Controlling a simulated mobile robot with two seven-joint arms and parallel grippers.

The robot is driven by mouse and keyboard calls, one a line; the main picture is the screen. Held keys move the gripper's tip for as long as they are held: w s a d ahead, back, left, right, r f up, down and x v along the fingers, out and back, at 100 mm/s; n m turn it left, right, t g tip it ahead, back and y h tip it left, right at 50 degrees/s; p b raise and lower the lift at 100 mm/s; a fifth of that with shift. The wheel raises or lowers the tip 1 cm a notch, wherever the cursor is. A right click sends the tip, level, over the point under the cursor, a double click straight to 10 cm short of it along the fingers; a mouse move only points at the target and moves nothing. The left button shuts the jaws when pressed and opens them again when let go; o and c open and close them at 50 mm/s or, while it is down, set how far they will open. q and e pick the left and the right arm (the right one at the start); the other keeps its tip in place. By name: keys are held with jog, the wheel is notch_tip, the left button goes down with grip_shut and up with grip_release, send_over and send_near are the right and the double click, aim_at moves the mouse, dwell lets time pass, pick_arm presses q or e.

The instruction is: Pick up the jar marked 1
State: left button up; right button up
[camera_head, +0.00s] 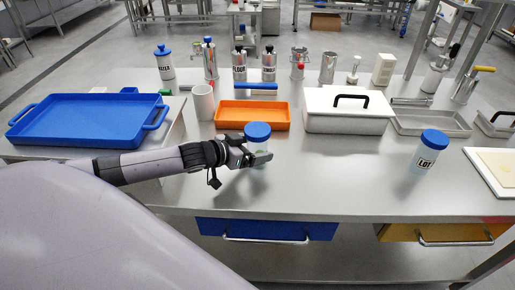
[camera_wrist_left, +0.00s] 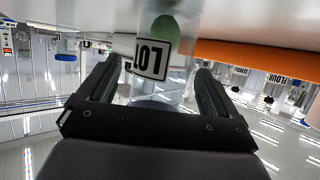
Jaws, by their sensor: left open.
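A clear jar with a blue lid (camera_head: 257,130) stands on the steel table at the end of my left arm. My left gripper (camera_head: 256,158) is open around its body, partly hiding it. In the left wrist view, which is upside down, the jar (camera_wrist_left: 153,58) is between the two open fingers (camera_wrist_left: 160,75). Its white label reads LOT and something green shows in it. A second blue-lidded jar labelled LOT (camera_head: 428,151) stands apart at the right. I cannot read a 1 on either jar. My right gripper is not in view.
An orange tray (camera_head: 252,117) lies just behind the near jar, with a white lidded box (camera_head: 348,122) right of it. A white mug (camera_head: 203,103) and a blue tray (camera_head: 82,140) are to the left. The table between the two jars is clear.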

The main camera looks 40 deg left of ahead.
pick_arm(q)
jog(key=shift+x, duration=0.9)
jog(key=c, duration=1.1)
jog(key=shift+c, duration=0.2)
jog(key=shift+r, duration=0.15)
